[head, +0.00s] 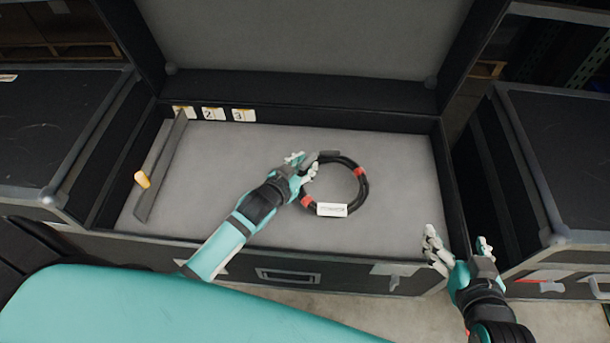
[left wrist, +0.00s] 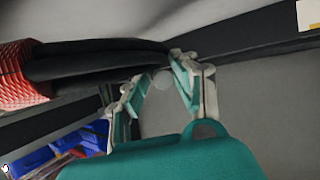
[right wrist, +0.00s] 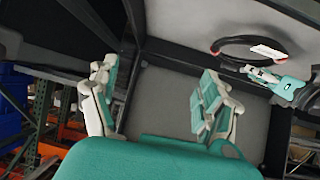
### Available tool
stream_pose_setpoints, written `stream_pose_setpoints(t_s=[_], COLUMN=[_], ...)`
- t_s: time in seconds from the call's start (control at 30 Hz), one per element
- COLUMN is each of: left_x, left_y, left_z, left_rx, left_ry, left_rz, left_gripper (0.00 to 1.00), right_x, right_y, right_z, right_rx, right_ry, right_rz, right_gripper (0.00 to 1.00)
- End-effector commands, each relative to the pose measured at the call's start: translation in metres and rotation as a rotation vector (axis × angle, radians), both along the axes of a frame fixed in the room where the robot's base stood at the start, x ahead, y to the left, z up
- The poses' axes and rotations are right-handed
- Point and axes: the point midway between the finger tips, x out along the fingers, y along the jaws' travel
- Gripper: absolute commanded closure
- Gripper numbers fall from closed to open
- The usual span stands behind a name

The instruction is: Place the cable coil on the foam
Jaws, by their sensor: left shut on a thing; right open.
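The cable coil (head: 366,190) is a black ring with red bands and a white label, over the grey foam (head: 400,160) inside the open case. My left gripper (head: 308,166) is shut on the coil at its left side. In the left wrist view the black cable (left wrist: 95,62) crosses by the fingertips (left wrist: 165,75). The right wrist view shows the coil (right wrist: 225,44) apart from the foam's near part; I cannot tell whether it touches the foam. My right gripper (head: 460,245) is open and empty at the case's front right corner; its fingers also show in the right wrist view (right wrist: 155,85).
A grey divider strip (head: 160,170) with an orange tab (head: 142,180) stands at the left of the case. Numbered cards (head: 213,114) line the back left edge. Closed black cases (head: 50,120) (head: 565,150) stand on both sides. The right part of the foam is clear.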

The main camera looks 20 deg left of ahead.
Motion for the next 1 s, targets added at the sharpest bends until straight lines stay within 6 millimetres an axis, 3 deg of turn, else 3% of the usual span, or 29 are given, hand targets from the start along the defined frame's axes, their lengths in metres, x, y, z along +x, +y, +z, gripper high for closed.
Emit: stream_pose_setpoints(t_s=[0.17, 0.43, 0.73, 0.77, 0.93, 1.0], left_x=[0.0, 0.001, 0.0, 0.0, 0.0, 0.0], left_y=[0.0, 0.0, 0.0, 0.0, 0.0, 0.0], left_z=[-0.012, -0.035, -0.037, -0.038, -0.038, -0.038], left_rx=[-0.001, -0.002, -0.001, 0.001, 0.001, 0.0], left_ry=[-0.001, -0.003, -0.002, 0.001, 0.001, 0.001], left_rz=[0.0, 0.0, -0.001, 0.0, 0.0, 0.0], left_gripper=[1.0, 1.0, 1.0, 0.7, 0.48, 0.48], right_x=[0.012, 0.03, 0.032, 0.032, 0.032, 0.032], right_y=[0.006, 0.017, 0.019, 0.019, 0.018, 0.018], right_z=[0.015, 0.06, 0.068, 0.068, 0.068, 0.068], right_rx=[0.026, 0.088, 0.098, 0.098, 0.098, 0.098], right_ry=[-0.11, -0.367, -0.404, -0.404, -0.403, -0.403], right_rz=[0.008, 0.024, 0.027, 0.027, 0.026, 0.026], right_gripper=[0.19, 0.19, 0.19, 0.19, 0.19, 0.19])
